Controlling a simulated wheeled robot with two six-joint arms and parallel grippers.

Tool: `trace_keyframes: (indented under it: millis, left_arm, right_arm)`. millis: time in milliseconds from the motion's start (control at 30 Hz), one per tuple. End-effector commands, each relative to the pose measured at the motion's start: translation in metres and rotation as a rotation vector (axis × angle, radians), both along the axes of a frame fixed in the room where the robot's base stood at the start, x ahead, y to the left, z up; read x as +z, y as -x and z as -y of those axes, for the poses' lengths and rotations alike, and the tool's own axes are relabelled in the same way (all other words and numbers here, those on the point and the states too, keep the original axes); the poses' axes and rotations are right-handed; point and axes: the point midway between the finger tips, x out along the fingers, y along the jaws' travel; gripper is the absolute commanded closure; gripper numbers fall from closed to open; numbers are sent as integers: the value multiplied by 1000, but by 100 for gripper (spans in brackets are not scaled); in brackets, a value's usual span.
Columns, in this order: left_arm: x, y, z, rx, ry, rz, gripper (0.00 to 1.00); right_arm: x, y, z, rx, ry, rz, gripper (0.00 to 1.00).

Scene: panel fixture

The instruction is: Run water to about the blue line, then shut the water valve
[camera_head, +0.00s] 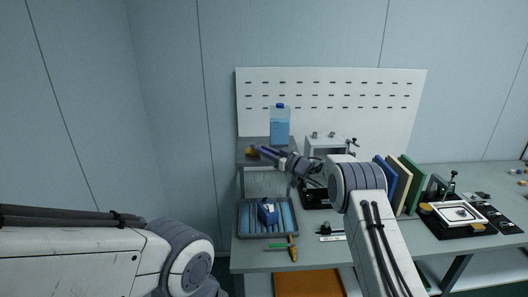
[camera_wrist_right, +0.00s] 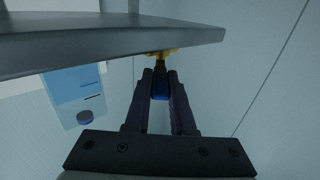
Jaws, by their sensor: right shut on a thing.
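My right gripper (camera_head: 263,152) reaches to the left end of the shelf at the back of the bench. In the right wrist view its fingers (camera_wrist_right: 160,82) are shut on a blue valve handle (camera_wrist_right: 160,92). A brass fitting (camera_wrist_right: 161,53) sits at the handle's far end, against the shelf edge; it also shows in the head view (camera_head: 251,151). My left gripper is out of view.
A screwdriver (camera_head: 293,249) lies at the front edge. Upright books (camera_head: 408,184) and a black fixture board (camera_head: 462,232) stand to the right. A white pegboard (camera_head: 330,88) rises behind.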

Motion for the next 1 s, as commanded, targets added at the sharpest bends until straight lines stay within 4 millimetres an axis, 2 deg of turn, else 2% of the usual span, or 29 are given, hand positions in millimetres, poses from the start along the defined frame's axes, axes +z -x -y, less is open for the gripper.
trace_keyframes:
  millis: [33, 67, 100, 133, 567, 667, 1000]
  left_arm:
    - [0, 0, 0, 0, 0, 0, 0]
    - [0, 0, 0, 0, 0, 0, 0]
    - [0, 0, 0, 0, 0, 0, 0]
    - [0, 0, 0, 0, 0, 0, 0]
    - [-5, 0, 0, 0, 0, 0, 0]
    - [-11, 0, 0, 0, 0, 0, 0]
    - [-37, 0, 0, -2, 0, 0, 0]
  right_arm:
    - [2, 0, 0, 0, -2, 4, 100]
    - [2, 0, 0, 0, -2, 4, 66]
    - [2, 0, 0, 0, -2, 4, 51]
    - [2, 0, 0, 0, -2, 4, 48]
    - [0, 5, 6, -2, -2, 1, 48]
    - [-1, 14, 14, -3, -2, 1, 48]
    - [-1, 63, 53, -4, -3, 3, 48]
